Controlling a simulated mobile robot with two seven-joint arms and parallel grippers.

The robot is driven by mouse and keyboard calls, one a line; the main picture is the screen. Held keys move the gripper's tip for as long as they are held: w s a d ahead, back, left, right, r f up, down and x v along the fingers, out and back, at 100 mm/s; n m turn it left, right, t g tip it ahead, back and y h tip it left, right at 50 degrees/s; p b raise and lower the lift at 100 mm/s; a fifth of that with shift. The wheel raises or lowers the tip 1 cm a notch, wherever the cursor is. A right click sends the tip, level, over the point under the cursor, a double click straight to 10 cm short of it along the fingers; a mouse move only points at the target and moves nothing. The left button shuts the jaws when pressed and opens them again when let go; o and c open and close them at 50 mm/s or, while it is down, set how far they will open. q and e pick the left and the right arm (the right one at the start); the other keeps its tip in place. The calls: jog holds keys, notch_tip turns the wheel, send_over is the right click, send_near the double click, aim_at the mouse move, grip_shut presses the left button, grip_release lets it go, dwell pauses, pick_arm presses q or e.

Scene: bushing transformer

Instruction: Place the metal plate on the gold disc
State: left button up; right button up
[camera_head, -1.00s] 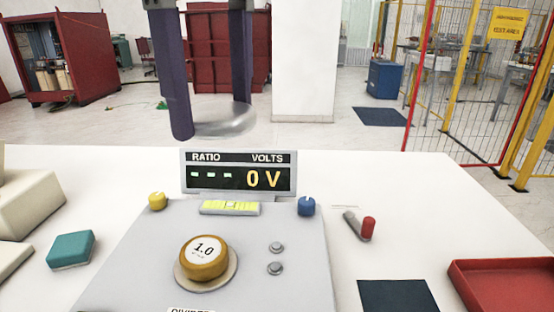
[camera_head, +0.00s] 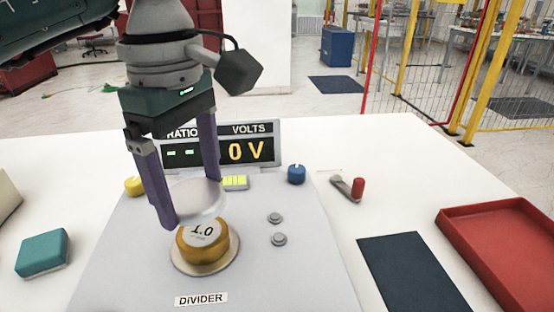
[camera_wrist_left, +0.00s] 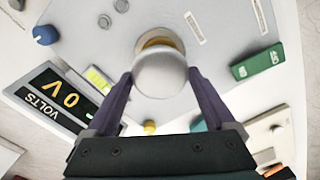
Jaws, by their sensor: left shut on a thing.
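My left gripper (camera_head: 191,201) comes down from the upper left in the head view, its two purple fingers shut on the round, pale metal plate (camera_head: 196,197). The plate also shows between the fingertips in the left wrist view (camera_wrist_left: 161,76). The gold disc (camera_head: 203,247) is a gold-sided knob marked "1.0" on the grey divider panel. The plate is just above and behind it in the head view and overlaps its top edge; I cannot tell whether they touch. In the wrist view the plate hides most of the gold disc (camera_wrist_left: 160,42). My right gripper is not in view.
The display (camera_head: 250,150) reading 0 V stands behind the knob, partly hidden by my fingers. Blue (camera_head: 296,174) and yellow (camera_head: 134,186) knobs flank it. A teal block (camera_head: 43,252) lies left. A dark mat (camera_head: 411,270) and a red tray (camera_head: 510,245) lie right.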

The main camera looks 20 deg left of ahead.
aim_at(192, 194)
pick_arm(q)
jog(key=shift+f, duration=2.15)
jog(key=shift+f, duration=0.15)
jog(key=o, duration=1.3)
jog(key=shift+c, duration=0.2)
notch_tip(192, 194, up, 12)
jog(key=shift+r+b, duration=0.2)
jog(key=shift+b, duration=0.1)
